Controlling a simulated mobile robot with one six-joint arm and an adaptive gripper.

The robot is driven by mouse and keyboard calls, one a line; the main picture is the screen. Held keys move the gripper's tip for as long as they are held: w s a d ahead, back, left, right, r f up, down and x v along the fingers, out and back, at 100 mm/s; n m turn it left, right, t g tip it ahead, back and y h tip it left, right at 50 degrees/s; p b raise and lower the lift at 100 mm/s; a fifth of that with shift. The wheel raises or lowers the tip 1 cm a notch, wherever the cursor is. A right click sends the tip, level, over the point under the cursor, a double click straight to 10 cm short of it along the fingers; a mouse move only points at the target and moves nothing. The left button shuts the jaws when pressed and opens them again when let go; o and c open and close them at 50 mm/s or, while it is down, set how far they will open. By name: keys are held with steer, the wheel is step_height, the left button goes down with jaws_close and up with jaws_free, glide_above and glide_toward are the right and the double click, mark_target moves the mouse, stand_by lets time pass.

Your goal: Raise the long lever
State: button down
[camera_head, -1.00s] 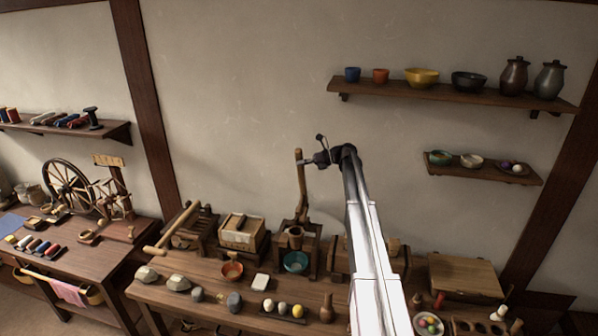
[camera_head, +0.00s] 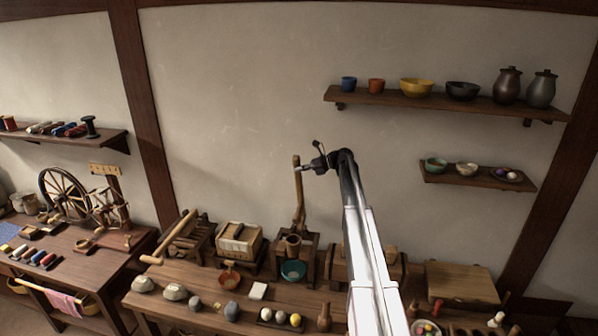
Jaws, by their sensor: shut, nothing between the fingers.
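A long wooden lever (camera_head: 298,192) stands nearly upright above a wooden stand (camera_head: 311,250) in the middle of the long table. Its upper end is free in the air before the wall. My gripper (camera_head: 301,168) comes from the right at the lever's upper part, its tip at or overlapping the lever just below the top. I cannot tell whether they touch. The gripper is small and dark here; it looks shut, with nothing held. A wooden cup (camera_head: 293,246) sits on the stand by the lever's foot.
A teal bowl (camera_head: 293,271) lies below the lever. A boxy wooden press (camera_head: 239,242) and a rack with a slanting bar (camera_head: 176,236) stand left. A shelf with bowls and jars (camera_head: 440,104) hangs upper right. The wall space above the lever is clear.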

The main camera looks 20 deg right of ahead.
steer(key=s+d, duration=0.5)
steer(key=d, duration=0.2)
steer(key=shift+s+d+f, duration=0.15)
steer(key=shift+s+d, duration=0.05)
steer(key=shift+d, duration=0.15)
stand_by(0.4)
